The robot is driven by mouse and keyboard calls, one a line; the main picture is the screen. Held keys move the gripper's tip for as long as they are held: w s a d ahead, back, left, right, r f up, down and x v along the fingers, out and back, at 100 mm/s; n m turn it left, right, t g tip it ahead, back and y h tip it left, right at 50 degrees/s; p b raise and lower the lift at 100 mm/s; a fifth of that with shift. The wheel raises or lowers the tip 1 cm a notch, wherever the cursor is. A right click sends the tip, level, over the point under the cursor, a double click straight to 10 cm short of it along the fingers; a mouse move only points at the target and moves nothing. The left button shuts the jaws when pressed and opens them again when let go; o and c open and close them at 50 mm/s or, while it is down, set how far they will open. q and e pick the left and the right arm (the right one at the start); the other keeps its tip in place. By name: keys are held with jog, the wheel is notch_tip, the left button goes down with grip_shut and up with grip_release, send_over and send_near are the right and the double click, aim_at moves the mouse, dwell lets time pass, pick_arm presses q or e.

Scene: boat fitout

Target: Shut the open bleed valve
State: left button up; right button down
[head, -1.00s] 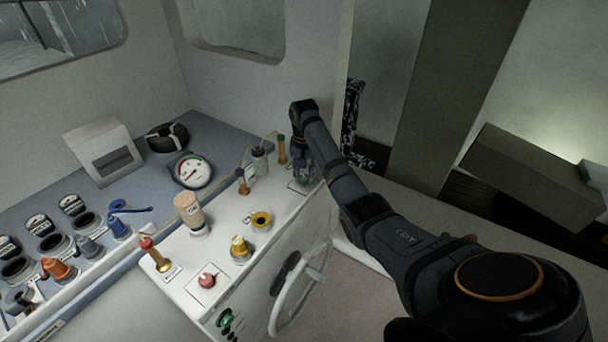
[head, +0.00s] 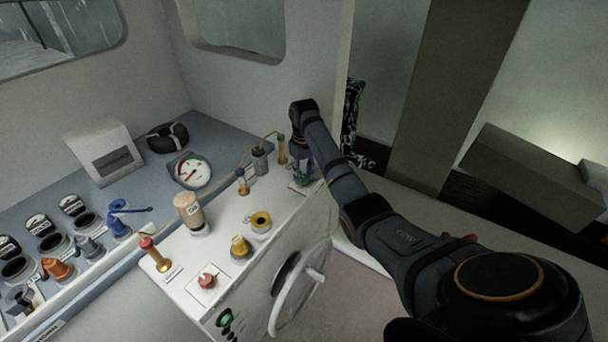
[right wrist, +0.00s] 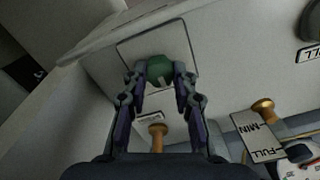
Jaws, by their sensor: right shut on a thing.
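My right gripper (head: 303,178) is at the far right end of the white console (head: 222,232), pointing down. In the right wrist view its two fingers (right wrist: 160,78) are closed on opposite sides of a round green knob (right wrist: 159,67). The knob has a pale mark on its top and sits on a square light plate (right wrist: 185,45). In the head view the fingers largely hide the knob. I cannot tell from its marking whether this valve is open or shut. My left gripper is not in view.
Brass fittings stand close by, one with a grey top (head: 242,182) and one with a green top (head: 282,150). A beige-handled lever (head: 188,210), a yellow knob (head: 240,247), a red knob (head: 207,281) and a gauge (head: 190,171) lie further left. A wheel (head: 300,290) is on the console's front.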

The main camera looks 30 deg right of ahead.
dwell(0.5)
jog(key=c, duration=1.1)
grip_release()
jog(key=shift+o, duration=0.2)
